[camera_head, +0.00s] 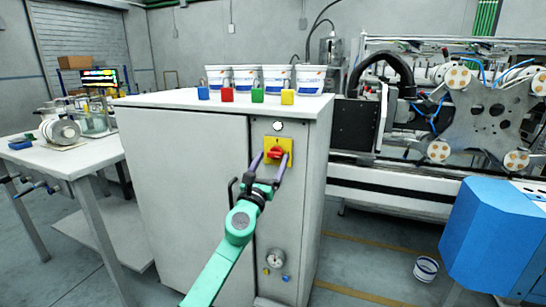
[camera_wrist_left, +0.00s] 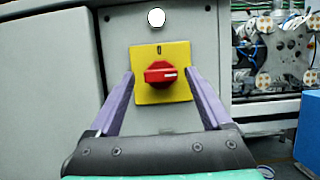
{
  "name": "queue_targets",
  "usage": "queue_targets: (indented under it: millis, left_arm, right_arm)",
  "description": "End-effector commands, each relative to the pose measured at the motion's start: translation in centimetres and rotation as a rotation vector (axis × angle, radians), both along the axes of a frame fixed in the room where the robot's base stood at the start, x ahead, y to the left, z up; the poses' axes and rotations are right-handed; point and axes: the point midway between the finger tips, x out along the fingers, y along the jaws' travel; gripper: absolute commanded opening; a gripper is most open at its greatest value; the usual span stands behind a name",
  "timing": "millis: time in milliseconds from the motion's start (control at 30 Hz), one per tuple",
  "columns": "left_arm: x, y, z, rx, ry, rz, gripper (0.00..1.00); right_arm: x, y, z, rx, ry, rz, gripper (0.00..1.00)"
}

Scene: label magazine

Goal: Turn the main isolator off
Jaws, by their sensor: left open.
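The main isolator is a red rotary knob (camera_head: 276,152) on a square yellow plate (camera_head: 285,143), on the front of a grey cabinet (camera_head: 185,170). In the left wrist view the knob (camera_wrist_left: 158,73) lies level, its white mark pointing right; a dark mark shows at the top of the yellow plate (camera_wrist_left: 178,95). My left gripper (camera_head: 269,160) is open in front of the plate. In the left wrist view its two purple fingers (camera_wrist_left: 160,80) stand left and right of the knob, with gaps on both sides. How far the fingertips are from the plate is unclear. My right gripper is not in view.
A black door handle (camera_head: 232,188) is left of my gripper. A gauge (camera_head: 276,258) sits below. A blue housing (camera_head: 492,235) and a bucket (camera_head: 426,268) are at right.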

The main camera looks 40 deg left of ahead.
Motion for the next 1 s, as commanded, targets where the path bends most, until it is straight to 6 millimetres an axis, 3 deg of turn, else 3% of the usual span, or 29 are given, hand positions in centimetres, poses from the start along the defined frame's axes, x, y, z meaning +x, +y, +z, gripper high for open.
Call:
queue_targets:
  millis: [300, 333, 533, 1000]
  left_arm:
    - [0.8, 0.29, 0.33, 0.001, 0.0, 0.0, 0.82]
    - [0.79, 0.28, 0.33, 0.0, 0.0, 0.0, 0.79]
    - [0.77, 0.28, 0.32, 0.0, 0.0, 0.0, 0.02]
    - [0.82, 0.17, 0.43, -0.084, -0.028, 0.0, 0.0]
  right_arm:
    - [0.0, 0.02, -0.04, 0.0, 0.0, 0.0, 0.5]
    - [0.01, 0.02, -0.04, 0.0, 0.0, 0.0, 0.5]
    - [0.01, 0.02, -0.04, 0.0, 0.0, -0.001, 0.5]
    - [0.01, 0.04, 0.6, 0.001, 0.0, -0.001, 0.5]
